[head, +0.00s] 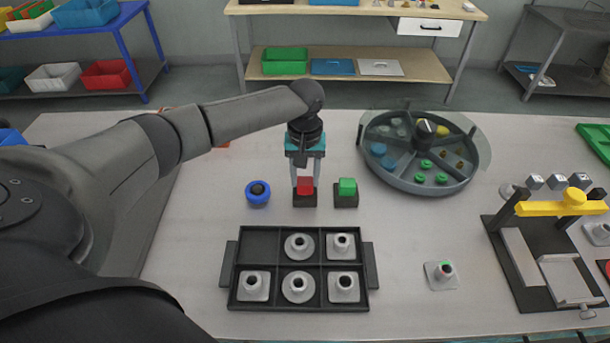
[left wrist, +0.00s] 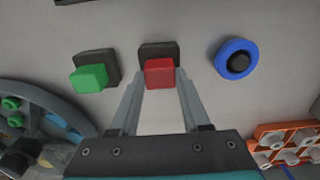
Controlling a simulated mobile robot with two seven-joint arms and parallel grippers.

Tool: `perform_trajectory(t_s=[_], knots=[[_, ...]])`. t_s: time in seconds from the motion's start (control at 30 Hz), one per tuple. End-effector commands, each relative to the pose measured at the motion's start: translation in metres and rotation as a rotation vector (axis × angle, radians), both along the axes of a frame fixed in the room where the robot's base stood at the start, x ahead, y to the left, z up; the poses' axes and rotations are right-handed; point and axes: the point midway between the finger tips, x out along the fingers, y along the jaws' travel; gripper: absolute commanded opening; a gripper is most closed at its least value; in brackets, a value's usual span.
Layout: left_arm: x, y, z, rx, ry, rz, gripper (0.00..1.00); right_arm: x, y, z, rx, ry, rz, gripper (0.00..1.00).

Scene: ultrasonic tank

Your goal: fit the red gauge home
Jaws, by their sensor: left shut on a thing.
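The red gauge (head: 305,184) is a small red block at a black square base (head: 304,201). My left gripper (head: 305,180) points straight down and is shut on the red gauge, one finger on each side. In the left wrist view the red gauge (left wrist: 159,73) sits between the fingertips (left wrist: 158,78) and overlaps the near part of the black base (left wrist: 158,49). I cannot tell whether the gauge is fully seated in the base or slightly above it. My right gripper is not in view.
A green block (head: 347,187) on a similar black base stands close to the right. A blue ring with a black centre (head: 258,193) stands to the left. A dark compartment tray (head: 236,272) lies in front, a round divided tank (head: 420,185) behind right, and a yellow-barred fixture (head: 540,209) far right.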

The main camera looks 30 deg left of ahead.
Motion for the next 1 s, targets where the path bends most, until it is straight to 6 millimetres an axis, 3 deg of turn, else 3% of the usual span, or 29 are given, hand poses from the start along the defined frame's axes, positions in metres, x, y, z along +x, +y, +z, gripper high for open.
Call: perform_trajectory(t_s=[1.0], knots=[[0.0003,-0.0001,-0.0001,0.0,0.0,0.0,0.0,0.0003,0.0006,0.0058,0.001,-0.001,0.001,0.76]])
